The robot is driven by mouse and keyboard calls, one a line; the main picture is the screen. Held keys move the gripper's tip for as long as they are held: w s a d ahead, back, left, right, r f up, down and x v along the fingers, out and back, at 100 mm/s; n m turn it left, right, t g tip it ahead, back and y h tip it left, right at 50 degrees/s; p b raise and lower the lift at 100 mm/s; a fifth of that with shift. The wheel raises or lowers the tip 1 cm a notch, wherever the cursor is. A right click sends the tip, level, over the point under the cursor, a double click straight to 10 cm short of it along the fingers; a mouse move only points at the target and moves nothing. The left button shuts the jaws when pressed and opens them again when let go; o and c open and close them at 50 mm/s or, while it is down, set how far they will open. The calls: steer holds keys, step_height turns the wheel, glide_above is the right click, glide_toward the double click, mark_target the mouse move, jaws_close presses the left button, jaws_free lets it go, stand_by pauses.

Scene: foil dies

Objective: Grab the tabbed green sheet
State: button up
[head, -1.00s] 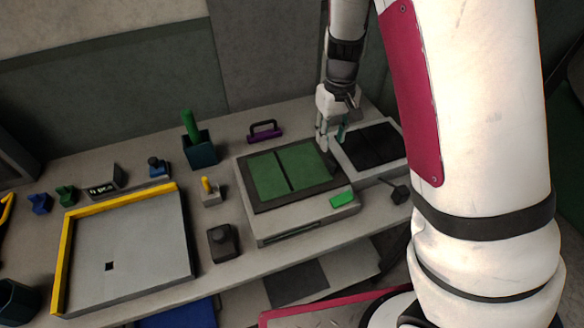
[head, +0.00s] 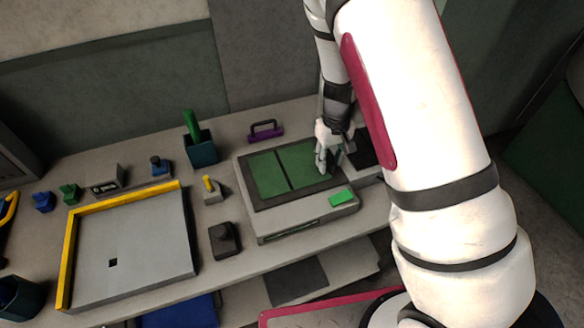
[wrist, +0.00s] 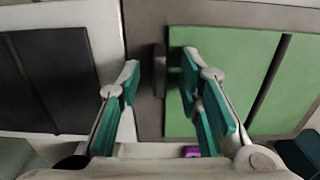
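The green sheet (head: 270,175) lies flat in a dark frame on top of a grey machine, with a dark bar across it. It also shows in the wrist view (wrist: 225,75), on the right. My gripper (head: 326,170) is low over the machine's right edge in the head view. In the wrist view my gripper (wrist: 160,65) is open, its teal-padded fingers apart, with a small dark upright piece (wrist: 160,70) between the tips beside the green sheet's edge. I cannot tell whether this piece is the sheet's tab or touches a finger.
A dark panel (wrist: 55,75) in a light frame lies beside the machine. A bright green block (head: 341,198) sits on the machine's front corner. A yellow-edged grey tray (head: 140,245) is at left.

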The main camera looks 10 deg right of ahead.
jaws_close()
steer(key=shift+r, duration=0.15)
